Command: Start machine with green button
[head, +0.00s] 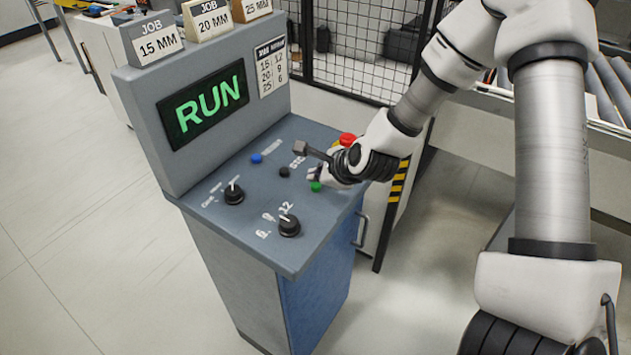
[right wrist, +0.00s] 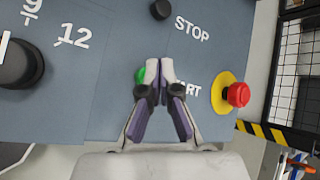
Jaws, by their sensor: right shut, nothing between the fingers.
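The green button (head: 316,187) is on the sloped panel of the grey control console (head: 262,215), near its right edge. My right gripper (head: 314,174) is shut and empty, with its fingertips right at the green button. In the right wrist view the shut fingertips (right wrist: 159,68) partly cover the green button (right wrist: 140,76), which shows at their left side. I cannot tell whether they touch it. The console screen (head: 203,104) reads RUN in green letters. My left gripper is not in view.
A red button (head: 347,139) on a yellow ring stands close to my right gripper. A black button (head: 284,172), a blue button (head: 256,158) and two black knobs (head: 289,225) are on the panel. Job cards (head: 157,37) stand on top. A mesh fence (head: 345,45) is behind.

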